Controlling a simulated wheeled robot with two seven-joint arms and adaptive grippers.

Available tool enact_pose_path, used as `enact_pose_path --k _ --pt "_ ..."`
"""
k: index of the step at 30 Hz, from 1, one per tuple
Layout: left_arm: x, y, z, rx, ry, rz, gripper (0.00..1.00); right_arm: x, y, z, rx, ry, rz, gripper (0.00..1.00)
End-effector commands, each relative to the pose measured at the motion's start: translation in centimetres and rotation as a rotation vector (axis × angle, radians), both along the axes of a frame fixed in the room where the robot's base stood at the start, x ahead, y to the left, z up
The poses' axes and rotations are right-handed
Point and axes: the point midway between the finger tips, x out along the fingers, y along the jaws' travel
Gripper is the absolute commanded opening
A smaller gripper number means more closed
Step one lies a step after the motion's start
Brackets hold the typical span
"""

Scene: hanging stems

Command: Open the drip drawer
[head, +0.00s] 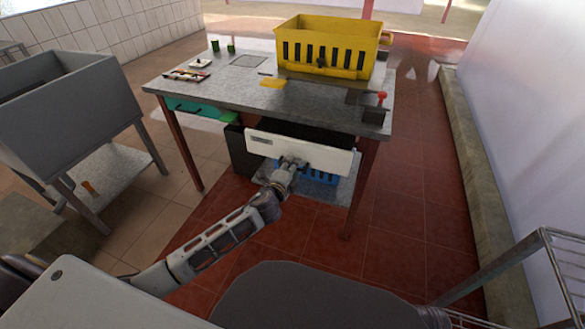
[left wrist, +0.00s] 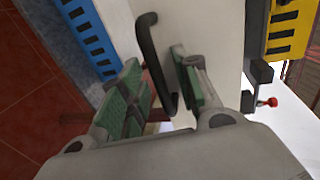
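The drawer under the grey table has a white front (head: 300,152) with a small label at its left. A dark gap shows between its top edge and the table. In the left wrist view the white front (left wrist: 205,25) carries a black bar handle (left wrist: 150,45). My left gripper (head: 291,163) is at the middle of this front. Its green-padded fingers (left wrist: 160,82) are apart, one on each side of the handle, with space around the bar. In the head view the gripper hides the handle. My right gripper is not in view.
A yellow slotted crate (head: 300,62), a red-knobbed dark block (head: 374,115) and small items stand on the table (head: 225,88). A blue slotted crate (head: 318,177) is below the drawer. A green tray (head: 190,108) is under the table's left side. A grey sink (head: 105,103) stands left.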

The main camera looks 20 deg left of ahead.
Motion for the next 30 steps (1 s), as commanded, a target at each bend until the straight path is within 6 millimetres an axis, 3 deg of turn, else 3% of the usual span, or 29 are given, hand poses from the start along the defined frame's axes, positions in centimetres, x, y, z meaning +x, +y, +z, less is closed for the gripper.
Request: enact_pose_path --k 11,30 --pt "-1.1 0.1 0.2 0.001 0.000 0.000 0.32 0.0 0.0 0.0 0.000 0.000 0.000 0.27" --pt "-6.5 0.2 1.3 0.000 0.001 -0.001 0.32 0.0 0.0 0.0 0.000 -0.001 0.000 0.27"
